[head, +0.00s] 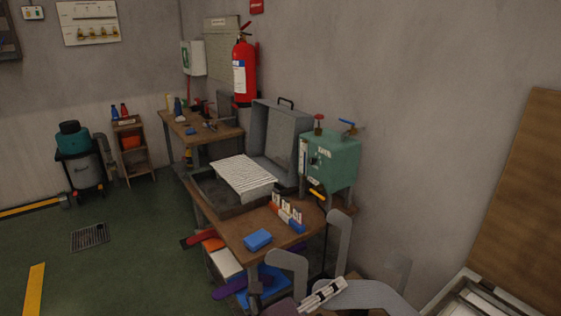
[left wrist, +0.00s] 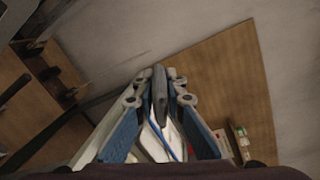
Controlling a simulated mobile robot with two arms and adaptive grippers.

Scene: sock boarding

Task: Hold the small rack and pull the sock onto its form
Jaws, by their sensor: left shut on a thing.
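My left gripper (head: 322,294) is low in the head view, its pale fingers pointing up and right. In the left wrist view its blue-padded fingers (left wrist: 160,98) are shut on a dark grey, flat piece (left wrist: 159,84) seen edge-on. Grey, curved, rounded-ended pieces stand around it in the head view: one at left (head: 287,262), one taller behind (head: 341,225) and one at right (head: 375,293). I cannot tell for sure which belong to the rack or its form. I cannot make out the sock. My right gripper is not in view.
A brown board (head: 536,190) leans at right, above a white tray (head: 462,290). Green floor (head: 140,270) is open at left.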

